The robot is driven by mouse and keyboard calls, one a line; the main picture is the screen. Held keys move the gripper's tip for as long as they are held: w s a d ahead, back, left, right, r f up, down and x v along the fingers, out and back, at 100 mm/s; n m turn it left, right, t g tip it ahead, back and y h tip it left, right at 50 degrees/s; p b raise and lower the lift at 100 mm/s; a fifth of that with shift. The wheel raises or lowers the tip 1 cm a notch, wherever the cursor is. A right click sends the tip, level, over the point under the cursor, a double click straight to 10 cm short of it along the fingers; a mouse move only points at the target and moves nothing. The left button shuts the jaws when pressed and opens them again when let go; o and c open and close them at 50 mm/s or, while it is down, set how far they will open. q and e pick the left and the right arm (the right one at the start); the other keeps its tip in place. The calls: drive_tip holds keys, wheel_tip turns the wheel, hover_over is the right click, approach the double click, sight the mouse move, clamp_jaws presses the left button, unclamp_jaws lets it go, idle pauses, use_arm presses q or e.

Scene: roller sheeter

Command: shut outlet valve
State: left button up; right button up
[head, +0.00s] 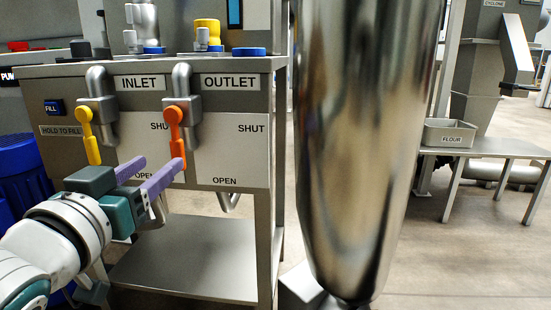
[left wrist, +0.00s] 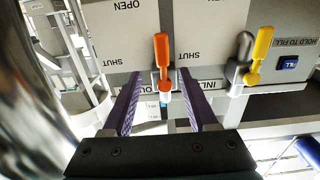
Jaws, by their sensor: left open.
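The outlet valve is the orange lever (head: 175,132) under the OUTLET label (head: 229,82). It hangs down from its pivot, with its free end toward the OPEN mark (head: 224,181); the SHUT mark (head: 251,128) is to the right of the pivot. My left gripper (head: 160,166) is open at the lever's lower end, and one purple finger overlaps the lever tip. In the left wrist view the orange lever (left wrist: 161,52) shows between the fingers of my left gripper (left wrist: 160,75). Whether they touch it is unclear. My right gripper is not in view.
The yellow inlet lever (head: 88,137) hangs down to the left, close to my left gripper. A blue FILL button (head: 53,107) is further left. A large shiny metal vessel (head: 362,130) stands right of the panel. A flour bin (head: 449,132) is on a bench behind.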

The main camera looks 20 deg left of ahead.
sight(175, 148)
use_arm(q)
drive_tip(key=x, duration=0.1)
drive_tip(key=b+x, duration=0.1)
drive_tip(key=x, duration=0.1)
drive_tip(key=shift+s+a, duration=0.1)
drive_tip(key=shift+a, duration=0.2)
drive_tip(key=b+x, duration=0.2)
drive_tip(key=x, duration=0.3)
drive_tip(key=shift+w+r+b, duration=0.1)
drive_tip(key=shift+w+b, duration=0.2)
drive_tip(key=shift+w, duration=0.15)
drive_tip(key=c, duration=0.5)
clamp_jaws()
